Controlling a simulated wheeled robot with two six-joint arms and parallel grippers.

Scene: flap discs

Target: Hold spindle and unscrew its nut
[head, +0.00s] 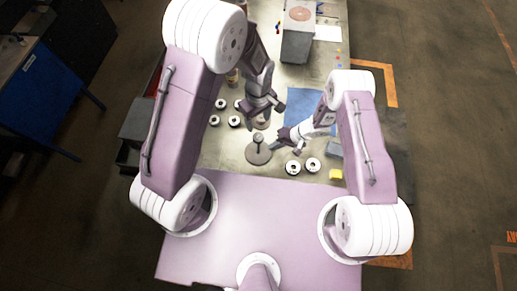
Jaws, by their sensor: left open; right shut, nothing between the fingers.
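The spindle (258,156) stands upright on a round grey base on the table, with a small dark knob-like top that may be the nut; the nut is too small to make out. My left gripper (263,110) is open, above and behind the spindle in the head view and apart from it. My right gripper (277,145) is shut and empty, just right of the spindle and pointing towards it. I cannot tell whether it touches the spindle.
A blue mat (302,100), a yellow block (336,174) and a grey box (297,44) are also on the table (222,150).

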